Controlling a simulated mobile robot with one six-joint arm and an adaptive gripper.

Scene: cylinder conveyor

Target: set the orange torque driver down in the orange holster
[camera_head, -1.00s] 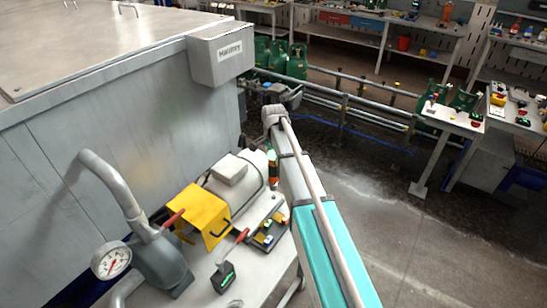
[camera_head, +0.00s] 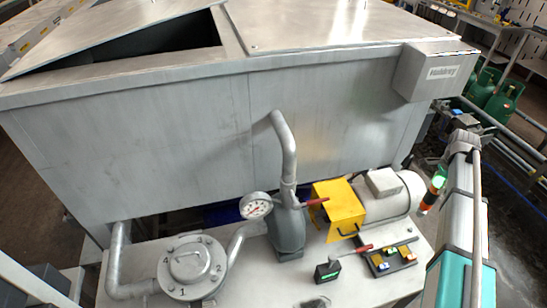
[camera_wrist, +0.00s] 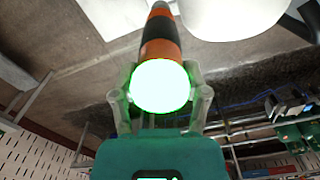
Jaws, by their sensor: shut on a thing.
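The orange torque driver (camera_wrist: 163,38) is orange with black bands and a bright green glowing end. In the wrist view it lies between the two fingers of my gripper (camera_wrist: 161,92), which is shut on it near the glowing end. In the head view the driver (camera_head: 426,205) shows beside my arm at the right, tilted, above the right end of the pump bench. My gripper itself is hidden by the arm there. I cannot make out an orange holster in either current view.
A yellow guard (camera_head: 338,205), a pale motor (camera_head: 385,202), a pressure gauge (camera_head: 255,207) and a grey pipe (camera_head: 286,150) crowd the bench. A dark tray (camera_head: 402,262) of small parts and a black box with a green display (camera_head: 327,271) sit in front. A large metal tank (camera_head: 180,140) stands behind.

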